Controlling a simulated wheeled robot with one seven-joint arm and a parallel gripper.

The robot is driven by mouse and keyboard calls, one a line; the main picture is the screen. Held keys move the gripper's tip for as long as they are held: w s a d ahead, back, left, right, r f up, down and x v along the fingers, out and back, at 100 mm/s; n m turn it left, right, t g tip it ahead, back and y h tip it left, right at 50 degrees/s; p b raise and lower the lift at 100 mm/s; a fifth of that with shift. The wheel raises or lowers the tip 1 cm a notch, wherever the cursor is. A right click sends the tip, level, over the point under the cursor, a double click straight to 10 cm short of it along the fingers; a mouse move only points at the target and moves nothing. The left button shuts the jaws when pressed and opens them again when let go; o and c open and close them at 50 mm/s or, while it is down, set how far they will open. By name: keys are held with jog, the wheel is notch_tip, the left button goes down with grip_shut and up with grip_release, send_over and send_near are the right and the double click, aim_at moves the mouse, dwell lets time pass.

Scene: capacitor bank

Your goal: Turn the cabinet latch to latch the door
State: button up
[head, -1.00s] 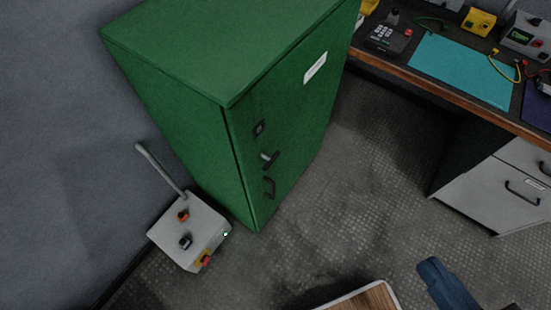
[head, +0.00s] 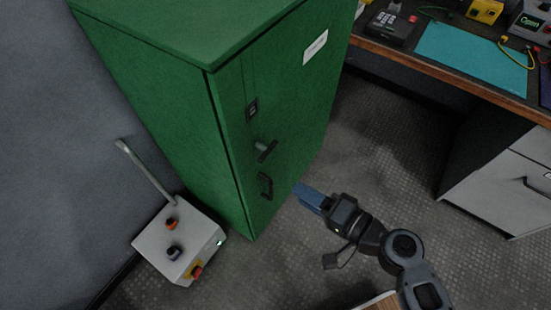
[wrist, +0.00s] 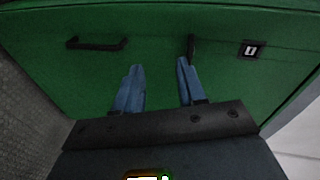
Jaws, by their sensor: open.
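The green cabinet (head: 285,120) has its door shut or nearly shut. The latch (head: 265,150) is a dark lever on the door, between a small black lock plate (head: 252,110) above and a dark pull handle (head: 265,186) below. In the wrist view the latch (wrist: 191,48) shows as a narrow dark bar just beyond the right fingertip, and the pull handle (wrist: 97,44) is to the left. My gripper (head: 300,188), with blue fingers, is open and empty in front of the door, right of the pull handle. In the wrist view my gripper (wrist: 159,66) points at the door between handle and latch.
A grey control box (head: 180,243) with buttons and a lever stands on the floor left of the cabinet. A workbench (head: 450,65) with a teal mat and devices is at the right. The floor between cabinet and bench is clear.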

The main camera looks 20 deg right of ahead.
aim_at(269, 154)
jog(key=shift+w+a+r+m+t+y, duration=0.1)
jog(key=shift+w+a+r+t+y, duration=0.4)
jog(key=shift+w, duration=1.6)
jog(key=shift+w+a+r+m+g+y, duration=0.1)
jog(key=shift+w+a+r+y, duration=0.35)
jog(key=shift+w+a, duration=1.15)
jog(key=shift+w+a+r+m+t+y, duration=0.2)
jog(key=shift+w+y, duration=0.45)
jog(key=shift+w, duration=1.95)
jog(key=shift+c, duration=0.5)
grip_shut()
